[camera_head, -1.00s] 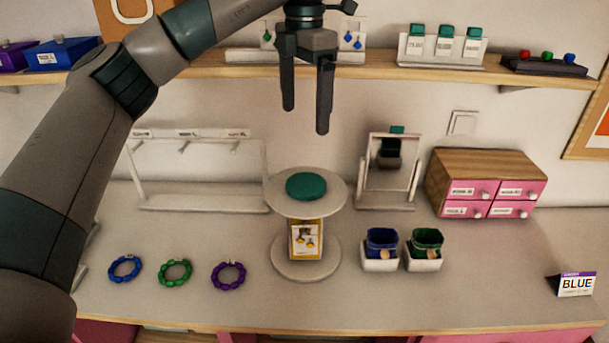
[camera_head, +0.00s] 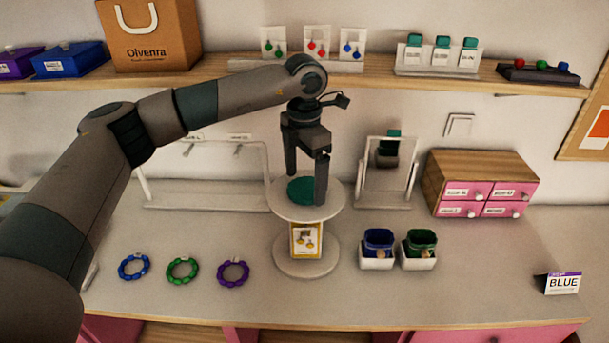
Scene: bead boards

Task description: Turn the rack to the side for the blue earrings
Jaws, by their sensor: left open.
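The rack (camera_head: 284,209) is a round two-tier stand on the counter, with a teal knob (camera_head: 300,191) on its top disc. A yellow-edged card with yellow earrings (camera_head: 306,240) faces me between its discs; its other sides are hidden. My left gripper (camera_head: 306,190) points down over the top disc, open, its fingers either side of the teal knob; I cannot tell whether they touch it. Blue earrings (camera_head: 351,48) hang on a white card on the shelf. A sign reading BLUE (camera_head: 563,283) stands at the right. My right gripper is not in view.
Blue (camera_head: 134,267), green (camera_head: 182,271) and purple (camera_head: 233,273) bracelets lie left of the rack. Two white boxes (camera_head: 376,263) with pouches stand to its right. A mirror (camera_head: 388,175) and pink-drawered cabinet (camera_head: 481,184) stand behind.

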